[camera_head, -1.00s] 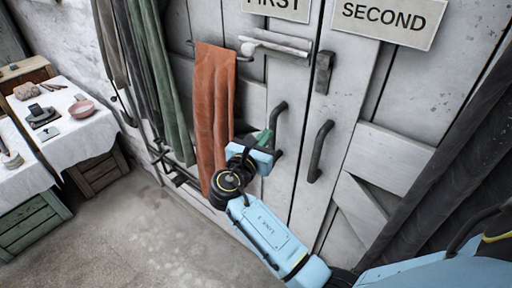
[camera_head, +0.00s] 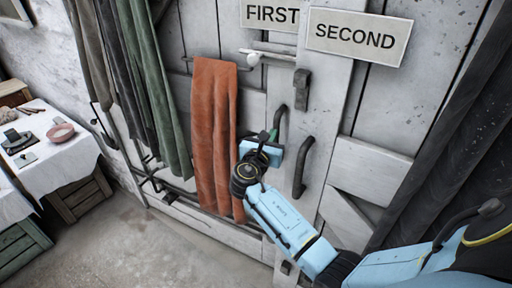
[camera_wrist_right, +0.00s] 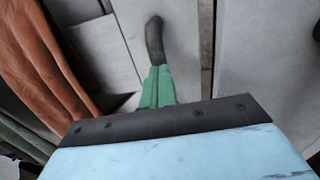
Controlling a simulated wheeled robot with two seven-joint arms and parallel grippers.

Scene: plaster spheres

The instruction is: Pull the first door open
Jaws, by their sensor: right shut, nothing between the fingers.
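The first door (camera_head: 240,110) is pale grey planks under a sign reading FIRST (camera_head: 270,14). Its dark curved handle (camera_head: 279,118) is partly hidden by my right gripper (camera_head: 271,137). In the right wrist view, the shut green fingers (camera_wrist_right: 157,88) hold nothing and point at the dark handle (camera_wrist_right: 155,40), overlapping its lower end. I cannot tell whether they touch it. Whether the door stands ajar is unclear. My left gripper is not in view.
The second door, with its SECOND sign (camera_head: 358,38) and handle (camera_head: 303,166), is close on the right. An orange cloth (camera_head: 214,130) hangs left of the handle; it also shows in the wrist view (camera_wrist_right: 40,60). A white-covered table (camera_head: 60,160) stands left. Floor is clear below.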

